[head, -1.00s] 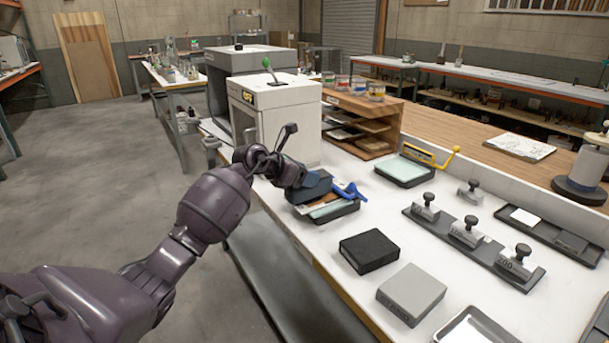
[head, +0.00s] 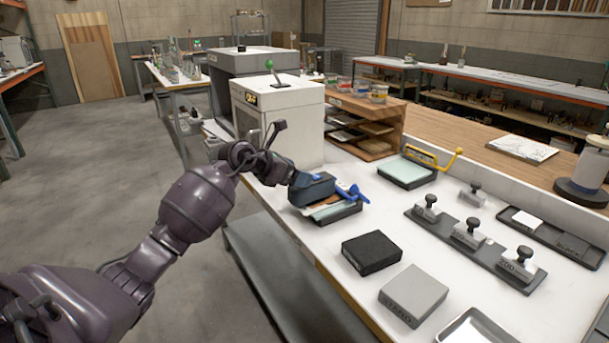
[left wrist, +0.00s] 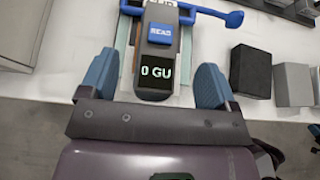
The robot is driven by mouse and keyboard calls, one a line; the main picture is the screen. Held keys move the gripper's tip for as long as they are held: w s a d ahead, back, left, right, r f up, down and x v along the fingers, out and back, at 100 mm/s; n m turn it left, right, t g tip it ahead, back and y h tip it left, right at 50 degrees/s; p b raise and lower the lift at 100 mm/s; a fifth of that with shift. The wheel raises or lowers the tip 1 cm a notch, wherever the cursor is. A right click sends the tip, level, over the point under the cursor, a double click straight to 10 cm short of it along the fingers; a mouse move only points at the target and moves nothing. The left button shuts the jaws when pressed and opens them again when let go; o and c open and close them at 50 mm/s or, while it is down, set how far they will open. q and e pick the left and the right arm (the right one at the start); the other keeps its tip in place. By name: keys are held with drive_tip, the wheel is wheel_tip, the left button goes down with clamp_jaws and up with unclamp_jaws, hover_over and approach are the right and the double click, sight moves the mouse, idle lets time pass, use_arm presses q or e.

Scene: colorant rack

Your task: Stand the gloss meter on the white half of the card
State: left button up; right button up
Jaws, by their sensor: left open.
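The gloss meter (left wrist: 157,50) shows in the left wrist view, grey with a blue READ button and a dark display reading 0 GU. My left gripper (left wrist: 156,88) is open, with one blue finger at each side of the meter's near end; gaps show on both sides. In the head view my left gripper (head: 314,188) is over the blue-handled tray (head: 338,213) and largely hides the meter. A dark tray (head: 540,233) at the right holds a white square (head: 525,218) and a dark piece (head: 572,244). My right gripper is out of view.
A black block (head: 371,252) and a grey block (head: 413,294) stand in front of the tray. A white cabinet (head: 292,125) and wooden rack (head: 380,130) stand behind. Knobbed weights (head: 468,233) and a yellow-handled tray (head: 405,173) are to the right. White bench shows between them.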

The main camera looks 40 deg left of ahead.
use_arm(q)
drive_tip(key=v, duration=0.7)
drive_tip(key=s+d+f+n+t+h, duration=0.5)
drive_tip(key=s+d+f+n, duration=0.4)
drive_tip(key=d+f+n, duration=0.25)
drive_tip(key=s+d+f+n+g+y, duration=0.2)
drive_tip(key=s+d+f+n+y, duration=0.2)
drive_tip(key=s+f+n, duration=0.6)
drive_tip(key=s+d+f+n+g+y, duration=0.3)
drive_tip(key=s+d+f+n+y, duration=0.2)
drive_tip(key=s+f+n, duration=0.6)
drive_tip(key=f+n, duration=0.1)
drive_tip(key=n, duration=0.6)
drive_tip(key=shift+s+f+y, duration=0.25)
drive_tip(key=shift+f+y, duration=0.05)
